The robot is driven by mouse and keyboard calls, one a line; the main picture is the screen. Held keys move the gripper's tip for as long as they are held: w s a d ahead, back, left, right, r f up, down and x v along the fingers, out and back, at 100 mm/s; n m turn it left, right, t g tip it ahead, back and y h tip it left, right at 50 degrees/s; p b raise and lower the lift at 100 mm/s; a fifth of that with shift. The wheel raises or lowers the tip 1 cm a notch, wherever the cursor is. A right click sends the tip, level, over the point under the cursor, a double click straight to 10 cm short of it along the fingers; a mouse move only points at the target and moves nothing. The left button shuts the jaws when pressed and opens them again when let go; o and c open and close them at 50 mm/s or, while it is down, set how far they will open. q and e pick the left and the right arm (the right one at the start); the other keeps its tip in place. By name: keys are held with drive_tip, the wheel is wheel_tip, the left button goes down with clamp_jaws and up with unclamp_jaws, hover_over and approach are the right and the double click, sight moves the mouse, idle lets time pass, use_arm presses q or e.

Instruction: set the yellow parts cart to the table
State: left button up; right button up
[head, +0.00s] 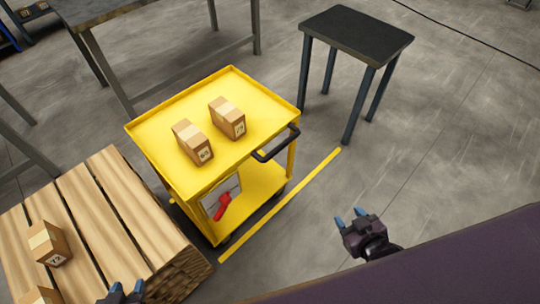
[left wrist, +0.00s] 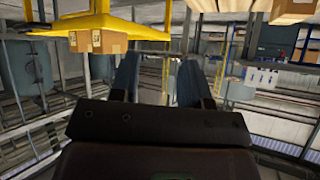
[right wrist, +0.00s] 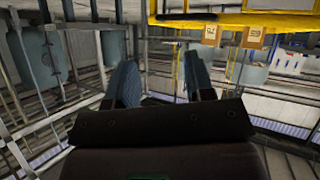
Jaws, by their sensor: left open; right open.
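The yellow parts cart (head: 165,130) stands in the middle of the head view, with two cardboard boxes (head: 192,142) (head: 227,118) on its top tray. It has a dark push handle (head: 276,144) on its right side and a red lever (head: 223,205) on a plate at its near side. A grey table (head: 165,70) stands just behind the cart. My left gripper (head: 126,292) is open and empty at the bottom edge, over the wooden pallet. My right gripper (head: 350,217) is open and empty, to the right of the cart and apart from the handle.
A wooden pallet stack (head: 110,215) with boxes (head: 48,243) lies left of the cart. A small dark-topped table (head: 357,35) stands at the back right. A yellow floor line (head: 285,203) runs right of the cart. The floor at the right is clear.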

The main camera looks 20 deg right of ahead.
drive_tip(key=w+f+n+t+y+b, duration=0.5)
drive_tip(key=w+n, duration=0.5)
drive_tip(key=w, duration=0.4)
drive_tip(key=n+g+y+b, duration=0.5)
drive_tip(key=n+y+b, duration=0.45)
drive_tip(key=n, duration=0.75)
approach(282, 146)
drive_tip(key=shift+y, duration=0.65)
drive_tip(key=shift+w+f+p+x, duration=0.15)
drive_tip(key=shift+f+x, duration=0.2)
drive_tip(key=shift+x, duration=1.3)
drive_tip(key=shift+w+f+p+x, duration=0.15)
drive_tip(key=shift+f+x, duration=0.15)
drive_tip(key=shift+x, duration=1.35)
drive_tip(key=shift+w+f+p+x, duration=0.2)
drive_tip(key=shift+f+x, duration=0.15)
drive_tip(key=shift+x, duration=1.3)
use_arm(q)
wheel_tip(282, 146, down, 9)
drive_tip(key=w+d+m, duration=0.1)
drive_tip(key=shift+w+m+g+h, duration=0.15)
drive_tip(key=shift+m+g+h, duration=0.15)
drive_tip(key=shift+m, duration=0.1)
use_arm(e)
drive_tip(key=shift+d, duration=0.15)
use_arm(q)
drive_tip(key=shift+d+f, duration=0.1)
use_arm(e)
drive_tip(key=shift+c, duration=0.4)
clamp_jaws()
